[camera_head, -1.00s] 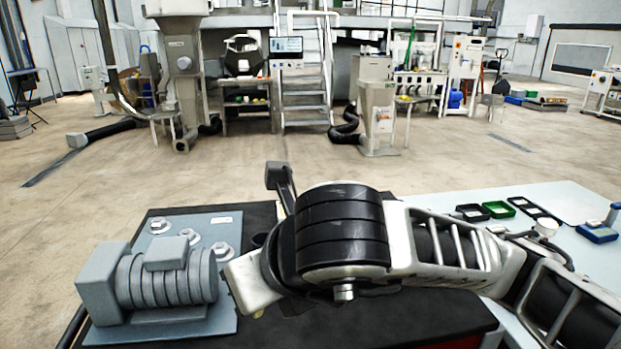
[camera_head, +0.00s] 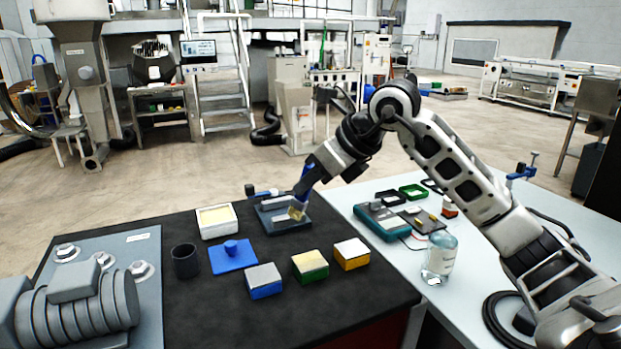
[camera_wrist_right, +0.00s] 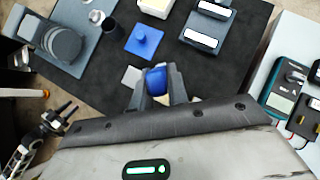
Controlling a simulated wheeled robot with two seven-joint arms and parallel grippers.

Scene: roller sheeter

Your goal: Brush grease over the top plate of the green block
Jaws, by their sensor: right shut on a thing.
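My right gripper (camera_head: 303,190) is shut on the blue handle of a brush, above the dark grey rest (camera_head: 270,222). The tan bristles (camera_head: 296,213) point down; whether they touch the rest is unclear. The wrist view shows the blue handle (camera_wrist_right: 155,80) between the fingers (camera_wrist_right: 158,92). The green block (camera_head: 310,267), with a pale yellowish top plate, stands nearer the front, apart from the brush. It sits between a blue block (camera_head: 263,280) and a yellow block (camera_head: 351,254). A white tub (camera_head: 232,229) holds pale yellow matter. In the wrist view, what seems my left gripper (camera_wrist_right: 66,112) shows small.
A blue plate with a knob (camera_head: 233,257) and a dark cup (camera_head: 185,261) stand left of the blocks. A grey roller machine (camera_head: 75,310) fills the left. A clear bottle (camera_head: 440,257) and a teal meter (camera_head: 381,222) are on the right table. The black mat's front is clear.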

